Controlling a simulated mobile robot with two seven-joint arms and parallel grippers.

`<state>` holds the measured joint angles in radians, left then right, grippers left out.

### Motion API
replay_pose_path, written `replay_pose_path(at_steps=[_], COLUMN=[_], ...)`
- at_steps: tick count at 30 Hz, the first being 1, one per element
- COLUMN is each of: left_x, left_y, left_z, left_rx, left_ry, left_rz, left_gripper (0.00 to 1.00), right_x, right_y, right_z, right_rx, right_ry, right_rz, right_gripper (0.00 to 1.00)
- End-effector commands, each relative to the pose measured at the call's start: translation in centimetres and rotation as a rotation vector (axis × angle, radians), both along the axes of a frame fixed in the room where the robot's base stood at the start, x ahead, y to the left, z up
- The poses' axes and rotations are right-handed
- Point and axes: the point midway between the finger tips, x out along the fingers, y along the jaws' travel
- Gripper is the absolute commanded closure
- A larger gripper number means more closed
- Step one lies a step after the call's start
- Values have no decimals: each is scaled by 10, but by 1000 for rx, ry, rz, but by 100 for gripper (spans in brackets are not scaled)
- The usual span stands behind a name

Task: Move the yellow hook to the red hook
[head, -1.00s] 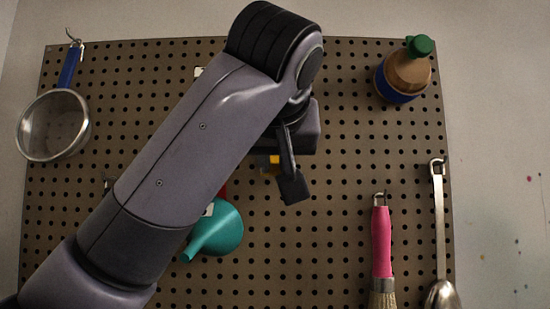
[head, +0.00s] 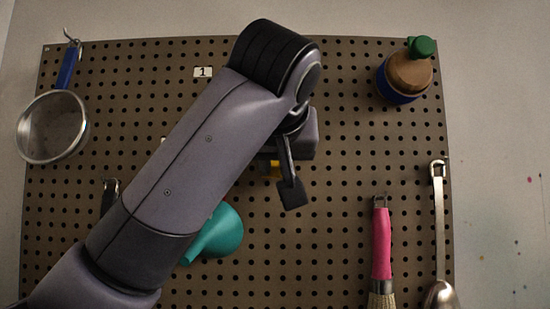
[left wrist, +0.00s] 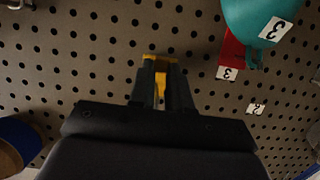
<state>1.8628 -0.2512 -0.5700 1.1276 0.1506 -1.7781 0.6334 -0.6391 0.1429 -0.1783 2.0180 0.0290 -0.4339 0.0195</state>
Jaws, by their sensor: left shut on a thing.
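My left gripper (head: 285,185) is in front of the middle of the pegboard. It is shut on the yellow hook (head: 275,169), which shows as a small yellow patch behind the finger. In the left wrist view the yellow hook (left wrist: 161,78) sits between the two fingertips of the left gripper (left wrist: 161,92). I cannot tell whether it touches the board. The red hook (left wrist: 231,50) shows in the left wrist view, above and right of the fingers, partly behind a teal funnel (left wrist: 262,18). In the head view my arm hides the red hook. My right gripper is not in view.
The pegboard (head: 340,150) holds a strainer (head: 52,127) at left, a brown bottle (head: 408,75) at top right, a pink-handled brush (head: 381,245) and a metal spoon (head: 438,215). The teal funnel (head: 220,235) hangs below my arm. A label "1" (head: 203,72) is above.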

Motion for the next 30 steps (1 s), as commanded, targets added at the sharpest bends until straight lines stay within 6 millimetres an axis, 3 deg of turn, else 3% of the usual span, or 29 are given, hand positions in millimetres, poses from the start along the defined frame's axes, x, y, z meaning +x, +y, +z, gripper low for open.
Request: replay_pose_path(at_steps=[8, 9, 11, 23, 30], left_x=[7, 7, 7, 7, -34], left_y=[0, 0, 0, 0, -1], left_z=[0, -1, -1, 0, 13], left_rx=[1, 0, 0, 0, 1], left_ry=[2, 1, 1, 1, -4], left_rz=[2, 1, 1, 1, -1], left_gripper=[100, 69, 52, 52, 52], right_x=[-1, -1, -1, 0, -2], right_y=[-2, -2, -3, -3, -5], right_z=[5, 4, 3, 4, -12], right_rx=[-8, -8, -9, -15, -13], right_ry=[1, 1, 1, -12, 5], right_rz=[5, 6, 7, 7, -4], right_gripper=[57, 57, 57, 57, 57])
